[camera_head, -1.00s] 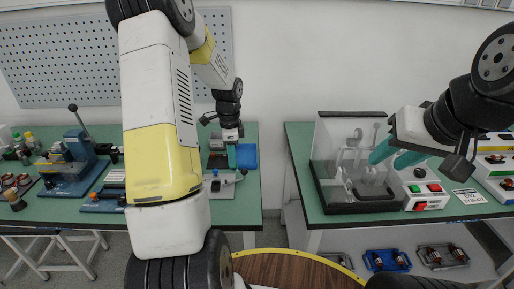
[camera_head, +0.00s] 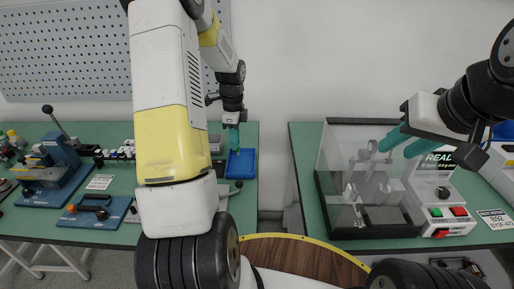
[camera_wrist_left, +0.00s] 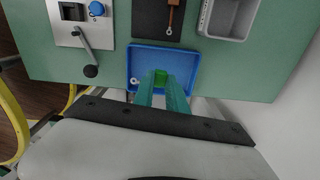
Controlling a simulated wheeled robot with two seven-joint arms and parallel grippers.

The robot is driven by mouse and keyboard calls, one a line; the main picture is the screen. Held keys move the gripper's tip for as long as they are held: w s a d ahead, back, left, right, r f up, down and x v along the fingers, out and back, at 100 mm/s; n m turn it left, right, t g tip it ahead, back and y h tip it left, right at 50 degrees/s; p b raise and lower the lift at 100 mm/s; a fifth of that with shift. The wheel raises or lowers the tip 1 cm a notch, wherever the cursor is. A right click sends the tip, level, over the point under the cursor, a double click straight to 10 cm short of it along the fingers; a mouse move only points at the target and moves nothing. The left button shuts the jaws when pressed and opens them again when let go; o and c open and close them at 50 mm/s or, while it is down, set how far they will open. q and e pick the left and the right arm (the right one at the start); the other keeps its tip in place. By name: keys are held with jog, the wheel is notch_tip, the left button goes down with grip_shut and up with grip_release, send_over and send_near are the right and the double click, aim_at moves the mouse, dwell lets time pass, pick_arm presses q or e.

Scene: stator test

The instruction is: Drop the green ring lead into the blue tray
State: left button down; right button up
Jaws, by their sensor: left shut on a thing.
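The blue tray (camera_head: 247,172) lies on the left green bench near its right edge; it also shows in the wrist view (camera_wrist_left: 192,59). My left gripper (camera_wrist_left: 163,86) points down over the tray, its teal fingers shut on a small bright green piece, the green ring lead (camera_wrist_left: 161,76). A pale ring (camera_wrist_left: 134,80) shows inside the tray at its left; I cannot tell whether it belongs to this lead. The left gripper (camera_head: 233,146) also shows in the head view, where its fingers hide the lead. My right gripper (camera_head: 400,142) is open and empty before the clear case.
A dark mat with a copper-coloured ring lead (camera_wrist_left: 172,20) and a grey bin (camera_wrist_left: 228,18) lie beside the tray. A crank fixture (camera_wrist_left: 85,35) stands near it. On the right bench are a clear test case (camera_head: 365,180) and a button box (camera_head: 445,205).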

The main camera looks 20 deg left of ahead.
pick_arm(q)
jog(key=shift+f, duration=2.6)
jog(key=c, duration=1.3)
grip_release()
jog(key=shift+d+r, duration=0.1)
jog(key=shift+r, duration=4)
jog(key=s+d+r+n+t, duration=0.2)
jog(key=s+d+r+n, duration=0.2)
jog(key=r, duration=0.5)
jog(key=s+d+r+n+t, duration=0.1)
jog(key=s+d+r+n, duration=0.2)
jog(key=s, duration=0.3)
jog(key=s+d+r+n+t+h, duration=0.1)
jog(key=s+d+r+n, duration=0.2)
jog(key=s, duration=0.4)
jog(key=s+d+r+n+t+h, duration=0.1)
jog(key=s+d+r+n+t, duration=0.1)
jog(key=s+r+n, duration=0.3)
jog(key=shift+s+d+n, duration=0.2)
jog(key=shift+s+d, duration=0.1)
jog(key=shift+s, duration=0.2)
jog(key=shift+s+d+n, duration=0.2)
jog(key=shift+s+d, duration=0.05)
jog(key=shift+s, duration=0.25)
